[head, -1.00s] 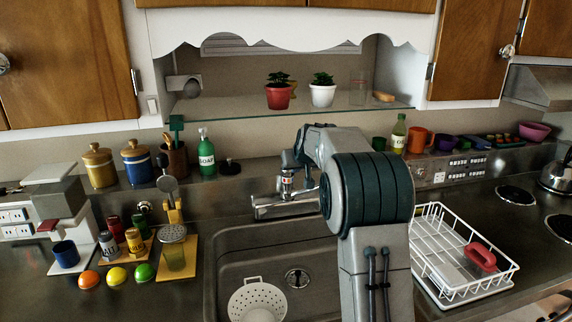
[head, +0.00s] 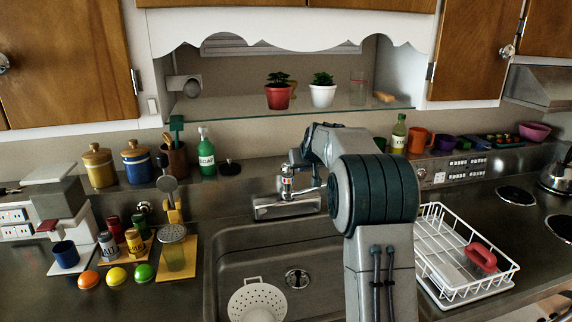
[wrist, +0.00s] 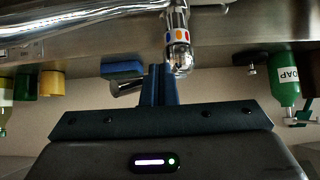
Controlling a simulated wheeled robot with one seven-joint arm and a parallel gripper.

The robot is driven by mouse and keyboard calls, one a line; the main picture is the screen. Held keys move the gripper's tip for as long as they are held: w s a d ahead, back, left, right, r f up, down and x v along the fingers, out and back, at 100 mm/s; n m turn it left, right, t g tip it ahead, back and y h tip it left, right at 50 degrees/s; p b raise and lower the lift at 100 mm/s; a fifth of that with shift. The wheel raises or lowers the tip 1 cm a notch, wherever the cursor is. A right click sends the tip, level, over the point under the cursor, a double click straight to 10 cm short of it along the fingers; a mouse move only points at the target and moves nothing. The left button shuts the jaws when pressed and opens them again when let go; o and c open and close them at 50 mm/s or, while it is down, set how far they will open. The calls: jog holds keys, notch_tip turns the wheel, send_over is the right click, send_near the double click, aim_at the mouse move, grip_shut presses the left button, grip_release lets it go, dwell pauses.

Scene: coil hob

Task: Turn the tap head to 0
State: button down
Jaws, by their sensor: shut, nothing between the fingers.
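The chrome tap head (head: 287,184), with small coloured marks, stands above the back edge of the sink. In the wrist view, which is upside down, the tap head (wrist: 177,42) shows red, blue and orange marks. My gripper (wrist: 160,72) is shut and empty, its blue fingers close beside the tap head's rounded end. I cannot tell whether they touch it. In the head view my arm hides part of the tap and most of the gripper.
The sink (head: 225,270) holds a white colander (head: 257,300). A white dish rack (head: 445,290) stands right of my arm. A green soap bottle (head: 206,155) stands at the back left. A glass shelf (head: 345,110) with potted plants is above the tap.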

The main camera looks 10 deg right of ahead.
notch_tip(320, 180, up, 8)
jog(key=p, duration=0.4)
jog(key=shift+s+a+p, duration=0.3)
jog(key=shift+s+p, duration=0.1)
dwell(0.4)
jog(key=s+a+r+g, duration=0.1)
jog(key=s+a, duration=0.1)
jog(key=s, duration=0.4)
jog(key=s+a+r+g, duration=0.1)
jog(key=s+a, duration=0.2)
jog(key=s, duration=0.3)
jog(key=s+a+f+g, duration=0.1)
jog(key=s+f, duration=0.2)
jog(key=s, duration=0.8)
jog(key=s+a+f+g, duration=0.1)
jog(key=s+f, duration=0.3)
jog(key=s, duration=0.8)
jog(key=s+a+f+g, duration=0.1)
jog(key=s+a+f, duration=0.1)
jog(key=s, duration=0.9)
jog(key=shift+s+a+f+g, duration=0.2)
jog(key=shift+s+f+g, duration=0.15)
jog(key=shift+f, duration=0.55)
dwell(0.9)
